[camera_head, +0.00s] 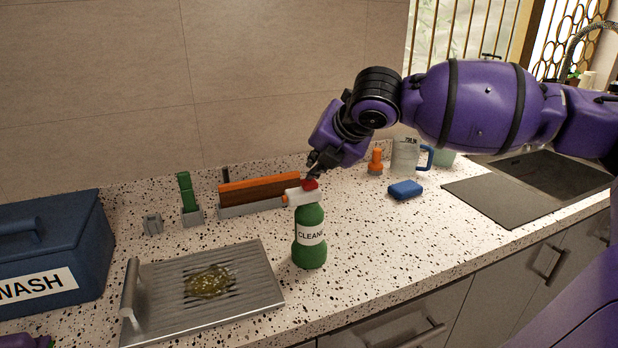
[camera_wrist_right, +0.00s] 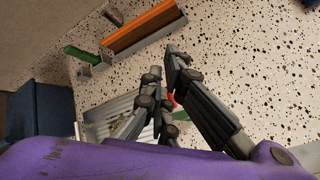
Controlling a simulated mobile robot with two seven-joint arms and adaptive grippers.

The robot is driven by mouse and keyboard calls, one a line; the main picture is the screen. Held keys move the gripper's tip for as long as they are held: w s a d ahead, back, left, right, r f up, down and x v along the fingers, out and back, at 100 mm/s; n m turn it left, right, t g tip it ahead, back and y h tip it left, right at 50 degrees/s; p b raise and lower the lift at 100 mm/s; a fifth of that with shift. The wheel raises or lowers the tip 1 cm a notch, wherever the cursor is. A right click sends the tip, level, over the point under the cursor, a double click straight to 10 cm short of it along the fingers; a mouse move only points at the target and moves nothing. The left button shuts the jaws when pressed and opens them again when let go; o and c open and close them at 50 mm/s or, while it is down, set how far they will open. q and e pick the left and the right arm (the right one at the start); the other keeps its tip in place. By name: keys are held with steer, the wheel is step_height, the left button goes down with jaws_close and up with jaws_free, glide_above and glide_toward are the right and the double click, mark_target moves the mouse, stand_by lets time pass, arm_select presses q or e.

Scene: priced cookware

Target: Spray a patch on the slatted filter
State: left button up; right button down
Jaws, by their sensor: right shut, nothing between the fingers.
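The slatted filter (camera_head: 255,262) is a grey metal tray with a side handle, lying on the counter at the left front. A greenish-brown greasy patch (camera_head: 208,281) covers its middle. A green cleaner bottle (camera_head: 310,250) with a white and red spray head (camera_head: 302,193) stands upright just right of the filter, nozzle pointing left. My right gripper (camera_head: 314,172) is shut and empty, close above the spray head; whether it touches is unclear. In the right wrist view its fingers (camera_wrist_right: 165,62) partly hide the filter (camera_wrist_right: 97,112) and the bottle.
A blue box (camera_head: 75,235) stands at the left. Behind the filter are a grey block (camera_head: 152,224), a green-handled tool (camera_head: 187,195) and an orange-brown holder (camera_head: 258,192). A blue sponge (camera_head: 405,190), orange-topped item (camera_head: 375,161), jug (camera_head: 404,157) and sink (camera_head: 555,172) are right.

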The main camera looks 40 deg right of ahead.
steer(key=shift+r, duration=1.05)
step_height(320, 180, up, 6)
stand_by(0.3)
stand_by(1.8)
